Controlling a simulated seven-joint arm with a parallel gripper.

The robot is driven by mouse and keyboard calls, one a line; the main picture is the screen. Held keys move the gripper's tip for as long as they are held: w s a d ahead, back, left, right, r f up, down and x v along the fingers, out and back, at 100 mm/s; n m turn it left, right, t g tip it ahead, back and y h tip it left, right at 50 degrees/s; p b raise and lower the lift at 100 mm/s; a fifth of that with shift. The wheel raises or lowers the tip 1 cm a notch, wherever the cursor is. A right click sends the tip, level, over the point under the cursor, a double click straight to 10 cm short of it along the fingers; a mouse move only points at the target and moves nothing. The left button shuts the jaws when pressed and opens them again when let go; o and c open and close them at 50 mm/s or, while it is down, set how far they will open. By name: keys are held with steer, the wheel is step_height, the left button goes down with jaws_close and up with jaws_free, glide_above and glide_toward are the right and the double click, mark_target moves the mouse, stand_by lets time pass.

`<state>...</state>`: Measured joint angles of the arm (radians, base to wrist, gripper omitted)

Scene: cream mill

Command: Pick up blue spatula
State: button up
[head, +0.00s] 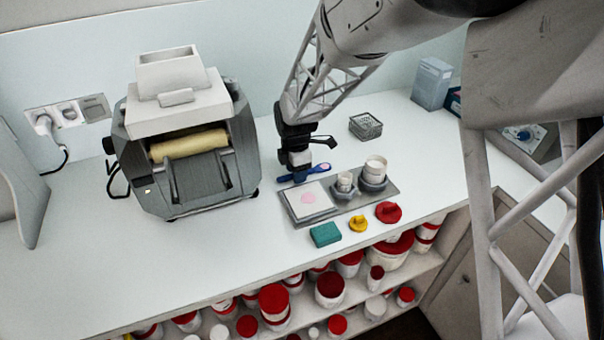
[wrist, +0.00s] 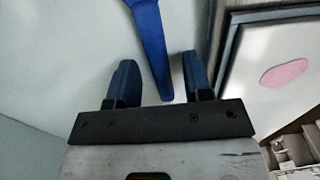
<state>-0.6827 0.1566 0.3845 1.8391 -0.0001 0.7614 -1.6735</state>
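The blue spatula (head: 312,171) lies on the white counter just behind the metal tray in the head view. In the wrist view the blue spatula (wrist: 150,35) runs down from the top edge, and its narrow end lies between the two fingers. My gripper (head: 297,168) is low over the spatula's left part in the head view. In the wrist view my gripper (wrist: 158,62) is open, with a gap on each side of the spatula. I cannot tell how far above the counter the fingertips are.
The metal tray (head: 345,207) holds a plate with a pink patch and white cups. A teal block (head: 325,234), a yellow piece (head: 358,224) and a red piece (head: 388,212) lie in front. The mill (head: 185,150) stands left. A wire basket (head: 366,126) is behind right.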

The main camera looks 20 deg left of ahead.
jaws_close()
step_height(320, 180, up, 10)
stand_by(0.8)
stand_by(0.6)
